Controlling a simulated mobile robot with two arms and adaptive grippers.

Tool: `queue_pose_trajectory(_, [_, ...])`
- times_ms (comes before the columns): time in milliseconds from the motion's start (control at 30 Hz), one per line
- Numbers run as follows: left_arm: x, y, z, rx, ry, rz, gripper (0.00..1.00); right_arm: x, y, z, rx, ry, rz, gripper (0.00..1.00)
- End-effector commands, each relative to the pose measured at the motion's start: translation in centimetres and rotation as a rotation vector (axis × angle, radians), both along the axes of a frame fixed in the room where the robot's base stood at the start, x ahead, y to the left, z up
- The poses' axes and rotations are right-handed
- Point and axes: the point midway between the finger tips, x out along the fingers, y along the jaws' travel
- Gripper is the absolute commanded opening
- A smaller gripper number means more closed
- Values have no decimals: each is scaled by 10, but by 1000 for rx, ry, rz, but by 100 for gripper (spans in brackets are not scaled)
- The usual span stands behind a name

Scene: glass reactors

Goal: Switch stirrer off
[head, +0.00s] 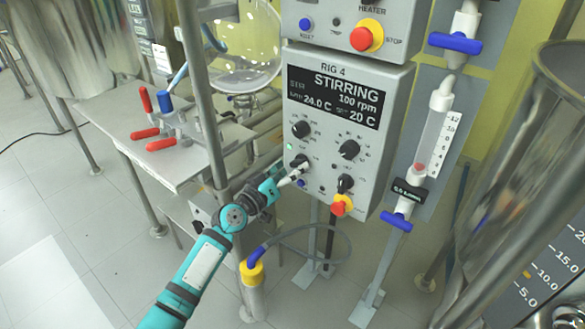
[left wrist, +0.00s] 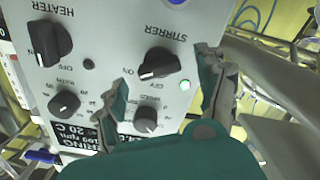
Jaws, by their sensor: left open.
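The stirrer knob (head: 299,160) is a black knob on the grey rig control box (head: 374,80). It also shows in the left wrist view (left wrist: 160,62), upside down, with STIRRER lettering by it. A green lamp (left wrist: 185,85) beside it is lit. The display (head: 333,97) reads STIRRING, 100 rpm. My left gripper (head: 293,176) is open, its tips just in front of the panel by the stirrer knob. In the left wrist view its fingers (left wrist: 163,82) spread to either side of the knob, apparently not touching it. My right gripper is out of view.
The heater knob (left wrist: 48,42), speed knob (left wrist: 146,119) and bath knob (left wrist: 64,103) are close by. A red and yellow stop button (head: 341,206) sits low on the box. A glass vessel (head: 246,50) and a clamp table (head: 185,165) stand left, blue-handled valves (head: 397,220) right.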

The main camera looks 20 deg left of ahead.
Motion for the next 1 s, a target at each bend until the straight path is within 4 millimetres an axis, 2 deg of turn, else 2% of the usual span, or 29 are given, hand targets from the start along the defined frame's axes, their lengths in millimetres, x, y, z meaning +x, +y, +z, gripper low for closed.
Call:
queue_pose_trajectory(133, [10, -4, 0, 0, 1, -1, 73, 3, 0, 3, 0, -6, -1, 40])
queue_pose_trajectory(433, [11, -5, 0, 1, 0, -1, 73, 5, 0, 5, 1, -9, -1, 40])
queue_pose_trajectory(867, [11, -4, 0, 1, 0, -1, 17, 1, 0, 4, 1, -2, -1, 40])
queue_pose_trajectory(1000, [11, -4, 0, -3, 2, -1, 17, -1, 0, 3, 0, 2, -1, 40])
